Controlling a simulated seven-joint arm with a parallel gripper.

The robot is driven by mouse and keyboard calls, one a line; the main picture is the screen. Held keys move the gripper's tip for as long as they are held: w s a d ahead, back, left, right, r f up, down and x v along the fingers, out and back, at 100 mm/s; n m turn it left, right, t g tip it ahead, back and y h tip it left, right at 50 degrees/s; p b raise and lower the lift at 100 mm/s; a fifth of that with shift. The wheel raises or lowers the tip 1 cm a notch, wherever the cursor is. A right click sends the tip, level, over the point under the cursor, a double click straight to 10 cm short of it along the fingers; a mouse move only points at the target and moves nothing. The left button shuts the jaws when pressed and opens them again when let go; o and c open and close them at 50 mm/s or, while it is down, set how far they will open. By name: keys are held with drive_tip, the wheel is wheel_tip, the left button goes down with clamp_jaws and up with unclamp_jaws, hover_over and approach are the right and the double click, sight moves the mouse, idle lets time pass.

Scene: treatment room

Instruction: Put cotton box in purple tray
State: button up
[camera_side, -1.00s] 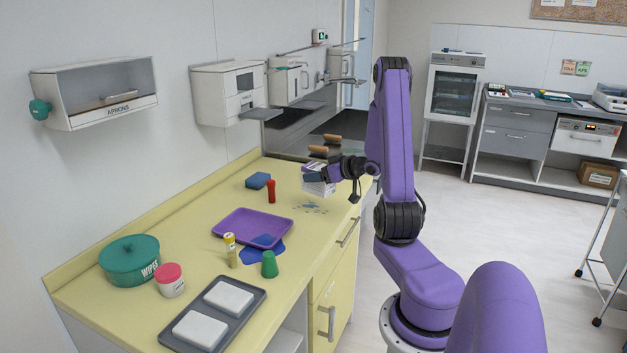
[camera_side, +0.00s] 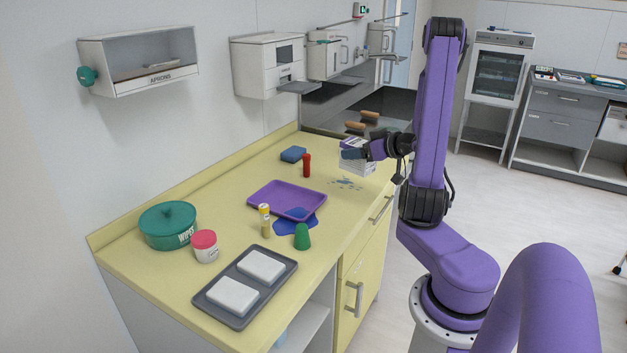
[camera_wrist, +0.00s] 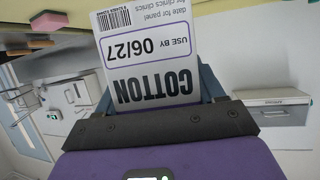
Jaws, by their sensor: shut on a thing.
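The cotton box (camera_side: 355,163) is a white and purple carton held above the far right part of the yellow counter. My gripper (camera_side: 357,154) is shut on it. In the wrist view the box (camera_wrist: 150,55) fills the space between the fingers, its "COTTON" label upside down. The purple tray (camera_side: 270,197) lies flat and empty on the counter, nearer the camera and left of the box. A blue patch (camera_side: 309,226) shows at the tray's front right edge. The box is apart from the tray.
A red cylinder (camera_side: 306,166) and blue sponge (camera_side: 293,154) stand behind the tray. A yellow-capped vial (camera_side: 265,222) and green cone (camera_side: 302,238) stand in front. A teal wipes tub (camera_side: 168,228), pink-lidded jar (camera_side: 205,247) and grey tray (camera_side: 276,285) with white pads are nearer.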

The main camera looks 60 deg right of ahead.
drive_tip(key=w+a+n+y, duration=0.1)
drive_tip(key=w+a, duration=0.2)
drive_tip(key=a, duration=0.4)
drive_tip(key=w+a+n+y, duration=0.1)
drive_tip(key=w+a+y, duration=0.15)
drive_tip(key=a, duration=0.45)
hover_over(287, 203)
drive_tip(key=shift+h, duration=0.35)
wheel_tip(287, 203, down, 9)
drive_tip(key=shift+s+r, duration=0.1)
drive_tip(key=shift+s, duration=0.05)
drive_tip(key=shift+d+f, duration=0.1)
drive_tip(key=shift+f, duration=1.7)
drive_tip(key=o, duration=1)
drive_tip(key=shift+f, duration=0.15)
drive_tip(key=shift+o, duration=0.2)
